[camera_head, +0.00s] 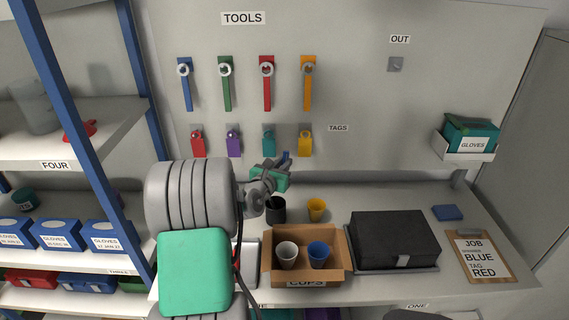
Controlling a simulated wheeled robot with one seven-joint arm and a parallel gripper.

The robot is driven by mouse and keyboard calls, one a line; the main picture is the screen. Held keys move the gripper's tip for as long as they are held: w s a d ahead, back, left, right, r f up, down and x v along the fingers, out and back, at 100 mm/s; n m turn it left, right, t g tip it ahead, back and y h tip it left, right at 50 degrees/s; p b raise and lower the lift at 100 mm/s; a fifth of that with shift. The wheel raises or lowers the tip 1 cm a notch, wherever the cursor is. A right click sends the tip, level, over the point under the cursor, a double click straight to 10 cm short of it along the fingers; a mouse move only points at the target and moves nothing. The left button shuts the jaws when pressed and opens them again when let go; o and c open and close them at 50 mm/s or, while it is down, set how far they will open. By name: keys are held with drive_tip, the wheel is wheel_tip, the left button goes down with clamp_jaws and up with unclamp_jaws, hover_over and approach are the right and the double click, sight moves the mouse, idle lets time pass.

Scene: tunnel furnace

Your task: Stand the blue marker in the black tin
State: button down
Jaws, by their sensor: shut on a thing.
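The black tin (276,211) stands on the bench below the pegboard wall, left of a yellow cup. My gripper (281,165) is above and behind the tin, apart from it, at the end of my arm. It is shut on a slim blue thing (286,156), which looks like the blue marker; only a short piece shows at the fingers. The rest of it is hidden by my gripper, so its tilt is hard to tell. My wrist partly covers the left side of the tin.
A yellow cup (316,209) stands right of the tin. In front is a cardboard box (306,276) with a white and a blue cup. A black case (395,240), a blue block (447,212) and a clipboard (480,256) lie to the right. Tools and tags hang behind.

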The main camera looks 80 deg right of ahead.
drive_tip(key=shift+w+a+f+b, duration=0.1)
drive_tip(key=shift+a+f+b, duration=0.2)
drive_tip(key=shift+f+b, duration=0.6)
drive_tip(key=shift+a+f+b, duration=0.25)
drive_tip(key=shift+f+b, duration=0.55)
drive_tip(key=shift+f, duration=0.2)
drive_tip(key=shift+w+a+f+b, duration=0.1)
drive_tip(key=shift+a+f+b, duration=0.15)
drive_tip(key=shift+f+b, duration=0.5)
drive_tip(key=shift+a+f+b, duration=0.3)
drive_tip(key=shift+f+b, duration=0.05)
drive_tip(key=shift+f, duration=0.65)
drive_tip(key=shift+w+a+f+b, duration=0.1)
drive_tip(key=shift+a+f+b, duration=0.15)
drive_tip(key=shift+f+b, duration=0.5)
drive_tip(key=shift+f, duration=0.1)
drive_tip(key=c, duration=1.3)
unclamp_jaws()
drive_tip(key=v, duration=0.7)
drive_tip(key=shift+a+b, duration=0.3)
drive_tip(key=shift+a, duration=0.1)
drive_tip(key=shift+w, duration=0.1)
